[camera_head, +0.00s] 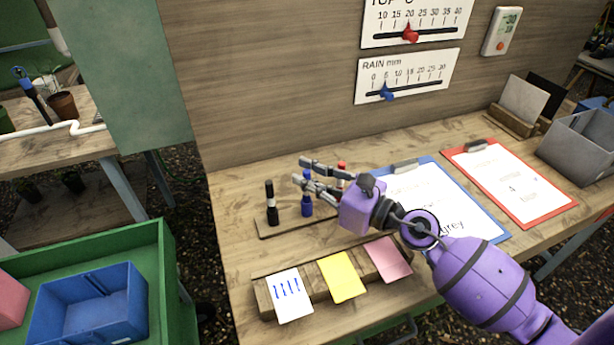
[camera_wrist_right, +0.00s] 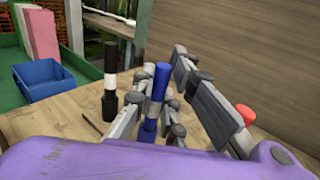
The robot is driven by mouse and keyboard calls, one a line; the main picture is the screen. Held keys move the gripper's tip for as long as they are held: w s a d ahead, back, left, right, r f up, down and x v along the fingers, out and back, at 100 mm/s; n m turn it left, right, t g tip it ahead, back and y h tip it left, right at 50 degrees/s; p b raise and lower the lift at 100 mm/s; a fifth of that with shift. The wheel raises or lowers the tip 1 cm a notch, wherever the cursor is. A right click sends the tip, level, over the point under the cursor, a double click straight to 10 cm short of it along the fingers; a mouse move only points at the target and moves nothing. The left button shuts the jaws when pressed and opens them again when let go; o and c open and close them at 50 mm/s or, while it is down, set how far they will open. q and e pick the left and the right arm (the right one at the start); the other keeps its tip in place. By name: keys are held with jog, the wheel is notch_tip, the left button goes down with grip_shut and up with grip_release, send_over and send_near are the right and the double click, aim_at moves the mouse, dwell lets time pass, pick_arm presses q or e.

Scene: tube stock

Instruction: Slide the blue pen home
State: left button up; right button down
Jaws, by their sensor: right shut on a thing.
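The blue pen (camera_head: 307,209) is upright at the wooden pen strip (camera_head: 266,231), between the black pen (camera_head: 271,205) and the red pen (camera_head: 341,167). My right gripper (camera_head: 303,175) is shut on its upper part. In the right wrist view the blue pen (camera_wrist_right: 158,82) stands between the two fingers, blue at top and below a pale band. I cannot tell whether its foot is fully seated in the strip. The black pen (camera_wrist_right: 110,82) and the red pen's cap (camera_wrist_right: 246,115) flank it there. My left gripper is not in view.
A block with white, yellow and pink cards (camera_head: 389,260) lies in front of the strip. A blue clipboard (camera_head: 478,222) and red clipboard (camera_head: 505,180) lie to the right. A wooden wall with slider gauges (camera_head: 407,76) stands behind. Bare tabletop lies left of the strip.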

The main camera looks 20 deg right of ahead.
jog(key=c, duration=1.7)
grip_release()
jog(key=v, duration=1.2)
jog(key=shift+f, duration=0.1)
